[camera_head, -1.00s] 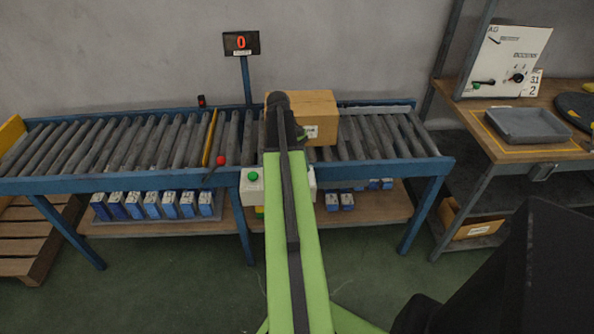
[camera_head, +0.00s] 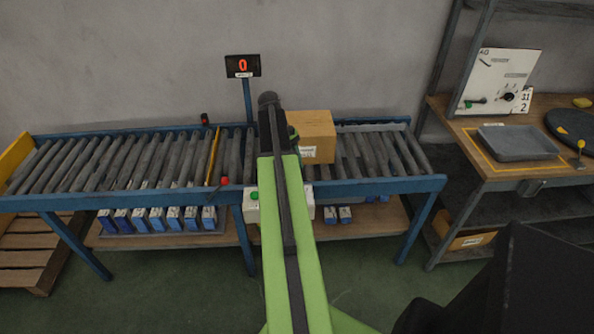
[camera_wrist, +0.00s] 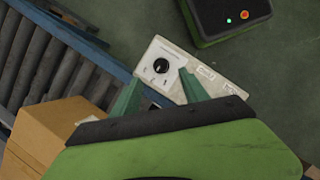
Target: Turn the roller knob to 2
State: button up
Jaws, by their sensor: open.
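The black roller knob (camera_wrist: 161,66) sits on a pale control box (camera_wrist: 205,72) in the wrist view, with small dial marks beside it. Its exact setting is too small to read. My gripper (camera_wrist: 160,78) is open, its two green fingers on either side of the knob in the picture. I cannot tell whether they touch it.
The roller conveyor (camera_head: 130,205) carries a cardboard box (camera_head: 316,138). A red-tipped lever (camera_head: 225,181) stands left of the control box. A display (camera_head: 243,66) behind reads 0. At right, a bench (camera_head: 473,150) holds a grey tray (camera_head: 518,143) and a white panel (camera_head: 510,66) with another black knob.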

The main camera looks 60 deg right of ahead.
jog(key=p+v, duration=0.6)
jog(key=v, duration=0.2)
jog(key=shift+r, duration=0.3)
jog(key=shift+w, duration=0.1)
jog(key=w+a+t, duration=0.1)
jog(key=w+a, duration=0.3)
jog(key=a, duration=0.4)
jog(key=w+a+f+n+h, duration=0.1)
jog(key=w+a, duration=0.4)
jog(key=a, duration=0.3)
jog(key=w+a+t, duration=0.1)
jog(key=w+a, duration=0.3)
jog(key=a, duration=0.5)
jog(key=w+a+n+t, duration=0.1)
jog(key=a+t, duration=0.1)
jog(key=a, duration=2.5)
jog(key=shift+w+a+f+t, duration=0.3)
jog(key=shift+a+f, duration=0.1)
jog(key=shift+f, duration=0.05)
